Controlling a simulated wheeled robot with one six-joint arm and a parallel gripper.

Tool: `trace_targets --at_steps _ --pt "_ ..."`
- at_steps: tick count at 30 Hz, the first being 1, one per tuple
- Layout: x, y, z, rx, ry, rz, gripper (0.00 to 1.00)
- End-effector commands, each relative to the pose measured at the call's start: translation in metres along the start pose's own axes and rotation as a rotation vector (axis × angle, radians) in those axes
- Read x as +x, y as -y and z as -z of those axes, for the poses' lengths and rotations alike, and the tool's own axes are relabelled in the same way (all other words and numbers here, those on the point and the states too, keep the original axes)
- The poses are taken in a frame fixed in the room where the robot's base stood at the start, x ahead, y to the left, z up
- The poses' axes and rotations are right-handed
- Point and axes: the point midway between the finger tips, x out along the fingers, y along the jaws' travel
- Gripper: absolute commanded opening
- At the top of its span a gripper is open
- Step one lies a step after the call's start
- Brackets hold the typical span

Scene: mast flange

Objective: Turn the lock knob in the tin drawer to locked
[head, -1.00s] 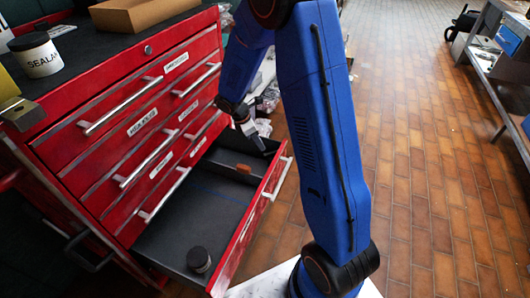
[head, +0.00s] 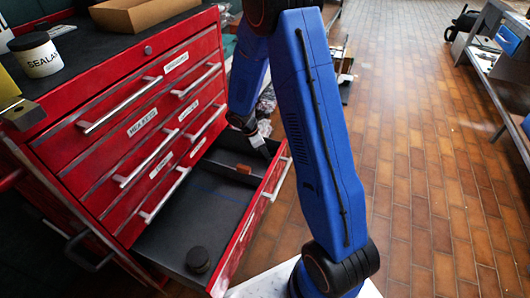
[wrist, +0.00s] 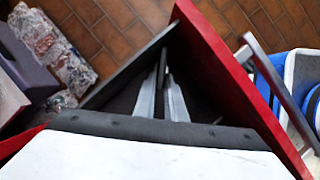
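The red tool cabinet's bottom drawer (head: 185,222) is pulled open in the head view. A small dark round tin (head: 198,260) stands at its near end. A small orange-brown piece (head: 243,169) is by the divider near the far end. My gripper (head: 260,145) points down at the drawer's far corner. In the wrist view, its grey fingers (wrist: 162,95) reach into the dark corner between drawer walls, with a narrow gap visible; whether anything is between the tips is unclear. I cannot make out a lock knob inside the drawer. A round metal fitting (head: 148,50) is on the cabinet's upper front.
The drawer's red front wall (wrist: 230,75) stands close beside the fingers. Closed drawers with long bar handles (head: 150,158) rise above the open one. A sealant tin (head: 36,54), a padlock (head: 20,113) and a cardboard box (head: 140,11) are on top. Brick floor lies open to the right.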

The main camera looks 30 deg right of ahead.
Motion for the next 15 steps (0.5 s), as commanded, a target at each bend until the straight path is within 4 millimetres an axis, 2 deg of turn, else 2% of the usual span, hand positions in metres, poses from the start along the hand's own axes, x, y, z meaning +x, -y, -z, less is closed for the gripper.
trace_targets --at_steps 8,15 --pt "-0.0002 -0.0005 -0.0002 0.007 0.0 0.003 0.0" --pt "-0.0004 -0.0036 -0.0004 0.087 0.0 0.035 0.0"
